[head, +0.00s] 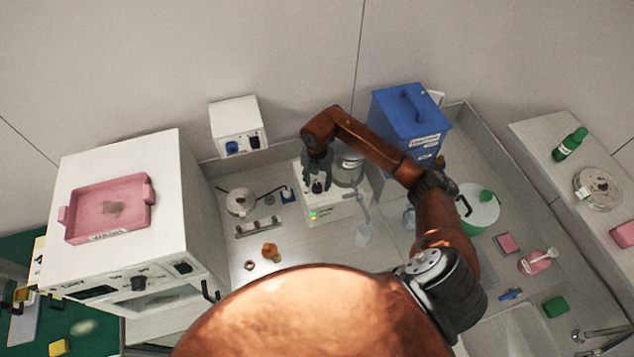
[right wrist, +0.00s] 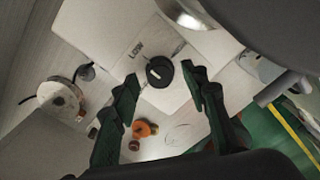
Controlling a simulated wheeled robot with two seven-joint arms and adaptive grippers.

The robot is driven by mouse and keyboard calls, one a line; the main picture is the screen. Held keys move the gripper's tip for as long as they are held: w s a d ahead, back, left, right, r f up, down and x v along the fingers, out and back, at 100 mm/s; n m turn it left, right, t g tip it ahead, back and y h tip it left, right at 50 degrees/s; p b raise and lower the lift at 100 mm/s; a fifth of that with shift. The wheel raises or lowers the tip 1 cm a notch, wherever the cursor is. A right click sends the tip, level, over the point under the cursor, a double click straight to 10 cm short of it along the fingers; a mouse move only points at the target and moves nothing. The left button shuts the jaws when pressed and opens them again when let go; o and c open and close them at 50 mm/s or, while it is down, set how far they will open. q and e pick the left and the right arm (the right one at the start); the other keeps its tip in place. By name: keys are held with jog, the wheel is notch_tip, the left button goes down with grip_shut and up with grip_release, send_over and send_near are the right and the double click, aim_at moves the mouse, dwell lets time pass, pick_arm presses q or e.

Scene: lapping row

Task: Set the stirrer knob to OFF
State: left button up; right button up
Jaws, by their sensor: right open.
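The stirrer (head: 340,207) is a white box on the bench with a small green light on its front, near the middle of the head view. Its round black knob (right wrist: 158,73) with a pale pointer mark shows in the right wrist view, and the word LOW is printed beside it. My right gripper (head: 316,184) is over the stirrer in the head view. In the right wrist view its two fingers (right wrist: 163,80) are spread apart, with the knob seen between their tips. I cannot tell whether they touch it. My left gripper is out of view.
A steel pot (head: 348,170) stands close beside the gripper, with a blue box (head: 410,117) further right. A white oven (head: 170,205) with a pink tray (head: 108,209) is at left. A hot-plate-like round item (head: 240,202) and a rack (head: 258,226) lie left of the stirrer.

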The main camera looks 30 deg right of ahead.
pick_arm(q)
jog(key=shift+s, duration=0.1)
pick_arm(e)
jog(key=shift+f, duration=0.45)
jog(key=shift+c, duration=0.3)
grip_shut()
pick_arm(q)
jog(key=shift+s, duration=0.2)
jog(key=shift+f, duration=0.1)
